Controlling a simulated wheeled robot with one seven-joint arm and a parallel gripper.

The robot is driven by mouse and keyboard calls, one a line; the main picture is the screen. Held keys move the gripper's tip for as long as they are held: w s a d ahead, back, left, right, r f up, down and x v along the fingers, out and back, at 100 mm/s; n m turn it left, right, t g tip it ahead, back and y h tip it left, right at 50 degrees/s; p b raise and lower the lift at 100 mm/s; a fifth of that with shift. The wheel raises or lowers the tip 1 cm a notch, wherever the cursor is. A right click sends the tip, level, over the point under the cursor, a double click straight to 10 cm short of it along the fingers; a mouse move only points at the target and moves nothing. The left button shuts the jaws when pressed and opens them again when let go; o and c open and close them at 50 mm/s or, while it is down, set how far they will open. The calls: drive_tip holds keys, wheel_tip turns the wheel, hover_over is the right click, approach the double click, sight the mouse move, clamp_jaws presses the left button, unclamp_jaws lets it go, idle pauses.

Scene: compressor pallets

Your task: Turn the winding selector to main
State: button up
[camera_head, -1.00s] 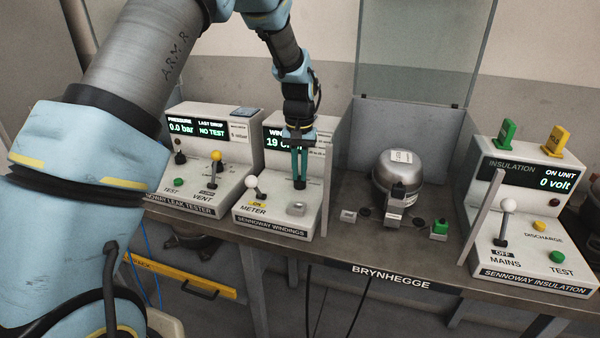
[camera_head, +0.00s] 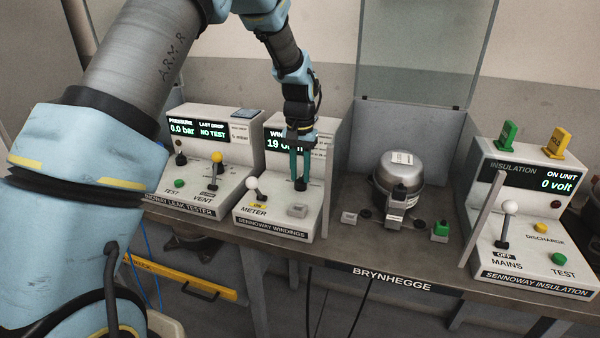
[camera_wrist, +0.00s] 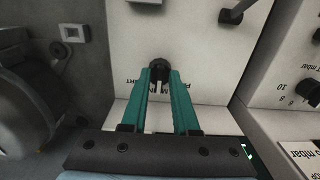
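The winding selector is a small black knob on the SENNOWAY WINDINGS box (camera_head: 275,222). In the wrist view the selector (camera_wrist: 159,68) sits at the tips of my gripper (camera_wrist: 160,75), between its two green fingers. In the head view my gripper (camera_head: 300,186) points down at the box's sloped panel, with its tips at the knob. The fingers are parted by about the knob's width; whether they press on it I cannot tell. Printed lettering beside the knob is partly covered by the fingers, and the knob's pointer direction is hidden. The box's screen is partly blocked by my gripper.
A white-balled METER lever (camera_head: 251,183) stands left of the selector, and a grey button (camera_head: 297,210) is in front. A compressor (camera_head: 398,177) stands right, past the box's side panel. The leak tester (camera_head: 205,190) is left; the insulation tester (camera_head: 535,235) is far right.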

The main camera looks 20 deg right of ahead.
sight(299, 178)
drive_tip(key=shift+o, duration=0.8)
wheel_tip(299, 178, up, 11)
drive_tip(key=b, duration=0.2)
drive_tip(key=shift+f, duration=0.15)
drive_tip(key=shift+a, duration=0.1)
